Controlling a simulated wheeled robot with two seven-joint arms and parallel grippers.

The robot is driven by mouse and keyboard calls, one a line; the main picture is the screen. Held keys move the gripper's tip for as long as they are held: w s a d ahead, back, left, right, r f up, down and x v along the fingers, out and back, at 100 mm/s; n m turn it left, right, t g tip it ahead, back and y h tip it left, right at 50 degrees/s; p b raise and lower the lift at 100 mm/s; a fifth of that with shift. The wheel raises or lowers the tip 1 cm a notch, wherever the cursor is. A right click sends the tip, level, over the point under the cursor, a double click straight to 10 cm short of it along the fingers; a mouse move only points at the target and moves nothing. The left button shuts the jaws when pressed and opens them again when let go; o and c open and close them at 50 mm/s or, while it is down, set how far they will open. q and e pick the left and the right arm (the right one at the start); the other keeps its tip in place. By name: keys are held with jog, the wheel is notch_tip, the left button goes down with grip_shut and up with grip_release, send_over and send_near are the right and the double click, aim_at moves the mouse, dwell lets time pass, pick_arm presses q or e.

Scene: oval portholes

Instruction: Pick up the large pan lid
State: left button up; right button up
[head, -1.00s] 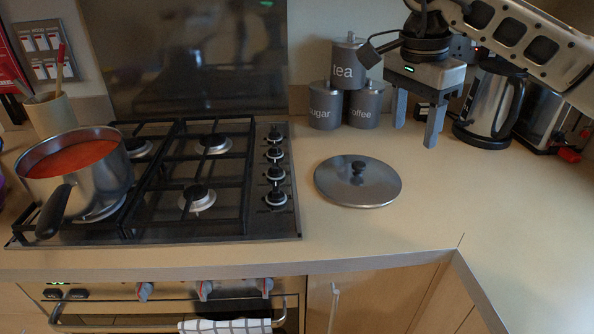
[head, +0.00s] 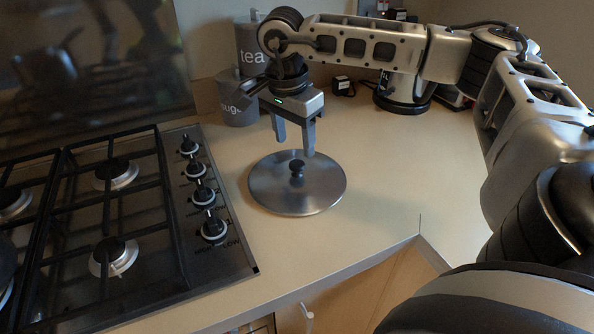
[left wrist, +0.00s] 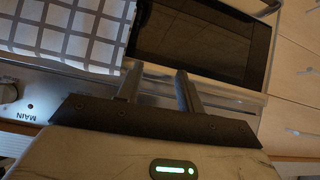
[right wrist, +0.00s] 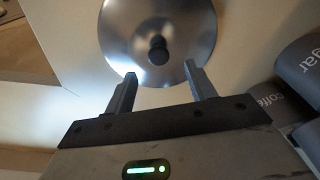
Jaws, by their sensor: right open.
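The large pan lid (head: 316,196) is a round metal disc with a black knob (head: 297,168). It lies flat on the counter right of the hob, and it also shows in the right wrist view (right wrist: 190,30). My right gripper (head: 294,148) is open and empty above the far part of the lid, its fingers pointing down. In the right wrist view the knob lies ahead of and between the fingertips, apart from them. My left gripper (left wrist: 157,80) shows only in its own wrist view, fingers apart, near the oven front and a checked towel (left wrist: 80,28).
The gas hob (head: 100,220) is left of the lid. Grey canisters (head: 238,105) stand behind my right gripper, close to it. A kettle (head: 404,92) stands at the back right. The counter right of the lid (head: 390,170) is clear.

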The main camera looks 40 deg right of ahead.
aim_at(297, 163)
jog(key=shift+s+d+f+p, duration=0.1)
jog(key=shift+f+p, duration=0.1)
jog(key=shift+f, duration=0.7)
jog(key=shift+w+d+f+p, duration=0.1)
jog(key=shift+f+p, duration=0.1)
jog(key=shift+f, duration=0.7)
jog(key=shift+s+d+f+p, duration=0.1)
jog(key=shift+f+p, duration=0.1)
jog(key=shift+f, duration=0.7)
jog(key=shift+r, duration=0.1)
grip_shut()
